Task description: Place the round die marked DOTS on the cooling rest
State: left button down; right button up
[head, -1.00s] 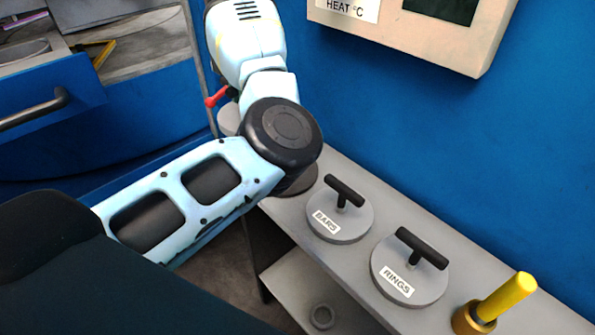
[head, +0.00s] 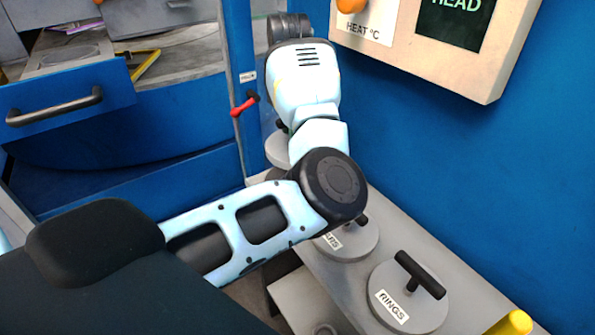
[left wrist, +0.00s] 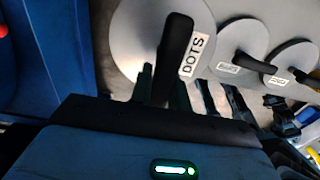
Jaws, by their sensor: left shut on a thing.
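In the left wrist view, the round die marked DOTS (left wrist: 137,38) is a grey disc with a black bar handle and a white label. My left gripper (left wrist: 162,84) is shut on its handle. In the head view, my left forearm hides the gripper's fingers. A grey disc (head: 277,152) shows partly behind that forearm, its label out of sight. I cannot tell whether the DOTS die touches the surface below it. I cannot make out the cooling rest for sure. My right gripper is in neither view.
The RINGS die (head: 425,318) and a partly covered die (head: 350,248) stand on the grey shelf beside the blue wall. A yellow handle (head: 511,323) is at the lower right. A red lever (head: 243,106) is near my forearm. A blue drawer (head: 65,112) is at the left.

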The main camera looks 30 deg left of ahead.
pick_arm(q)
jog(key=shift+f, duration=4.7)
jog(key=shift+f, duration=0.1)
jog(key=c, duration=1.3)
grip_release()
jog(key=shift+d+f, duration=0.1)
jog(key=shift+f, duration=0.05)
notch_tip(320, 180, up, 12)
jog(key=shift+s+r, duration=0.1)
